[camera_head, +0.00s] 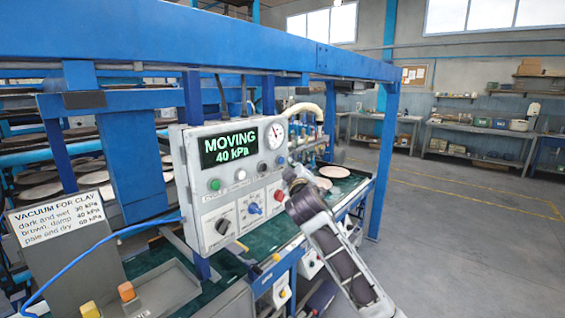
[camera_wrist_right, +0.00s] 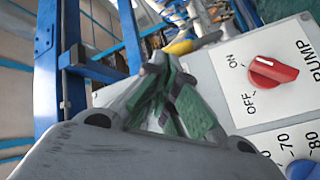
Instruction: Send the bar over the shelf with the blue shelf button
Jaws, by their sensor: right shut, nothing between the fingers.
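The grey control panel (camera_head: 205,215) stands at the middle, its green display (camera_head: 229,145) reading MOVING 40 kPa. I cannot make out a blue shelf button; a blue knob (camera_head: 254,208) sits lower. My right gripper (camera_head: 292,180) is beside the panel's right edge, shut and empty. In the wrist view its closed fingers (camera_wrist_right: 168,92) are left of the red pump knob (camera_wrist_right: 272,70). I cannot single out the bar. My left gripper is not in view.
A blue frame beam (camera_head: 220,40) runs overhead, with a post (camera_head: 386,165) on the right. Plate racks (camera_head: 40,190) stand behind left. The floor (camera_head: 460,225) is clear right.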

